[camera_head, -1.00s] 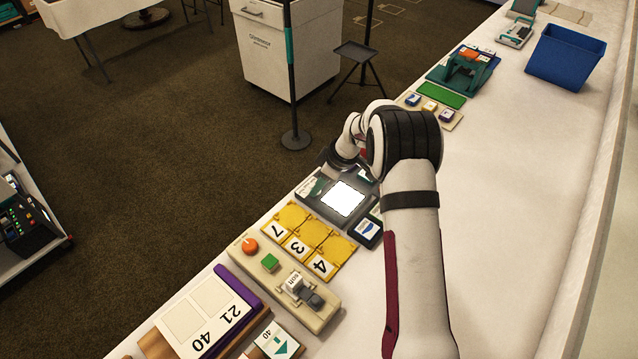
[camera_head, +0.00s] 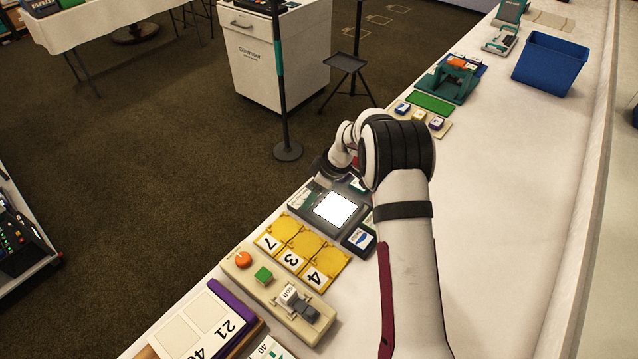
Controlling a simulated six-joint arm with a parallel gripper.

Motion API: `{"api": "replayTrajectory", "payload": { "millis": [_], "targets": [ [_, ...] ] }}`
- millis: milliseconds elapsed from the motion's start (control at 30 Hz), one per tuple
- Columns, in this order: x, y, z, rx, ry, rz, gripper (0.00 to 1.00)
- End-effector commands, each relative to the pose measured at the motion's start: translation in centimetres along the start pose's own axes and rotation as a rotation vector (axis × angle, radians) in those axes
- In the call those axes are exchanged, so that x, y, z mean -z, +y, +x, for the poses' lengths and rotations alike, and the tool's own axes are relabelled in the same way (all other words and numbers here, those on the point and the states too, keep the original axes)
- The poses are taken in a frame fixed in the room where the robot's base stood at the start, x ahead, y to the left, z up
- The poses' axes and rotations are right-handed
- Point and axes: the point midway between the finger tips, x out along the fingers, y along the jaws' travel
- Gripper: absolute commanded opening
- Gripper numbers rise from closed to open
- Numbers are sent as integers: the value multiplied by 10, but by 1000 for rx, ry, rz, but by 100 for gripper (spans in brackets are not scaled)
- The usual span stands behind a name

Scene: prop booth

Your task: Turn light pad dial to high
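The light pad (camera_head: 356,214) is a dark grey box with a bright white lit panel, on the white counter in the middle of the view. Its dial cannot be made out. My arm reaches in from the lower right and bends over the pad's far end. The dark end of my wrist, with my gripper (camera_head: 325,170), is low at the pad's far edge. The fingers are mostly hidden behind my own arm, so I cannot tell whether they are open or touch anything.
Yellow number tiles (camera_head: 301,242) lie just nearer than the pad, then a beige panel (camera_head: 318,330) with an orange knob. A blue bin (camera_head: 550,63) stands far right. The counter right of my arm is clear.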

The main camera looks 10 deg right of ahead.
Motion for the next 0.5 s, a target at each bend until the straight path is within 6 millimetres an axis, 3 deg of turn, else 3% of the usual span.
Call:
{"api": "replayTrajectory", "payload": {
  "millis": [167, 400, 500],
  "targets": [
    [1, 1, -42, -5, 2, 1, 62],
    [0, 1, -116, -6, 1, -1, 62],
    [0, 1, -136, -4, 1, -1, 62]
  ]
}}
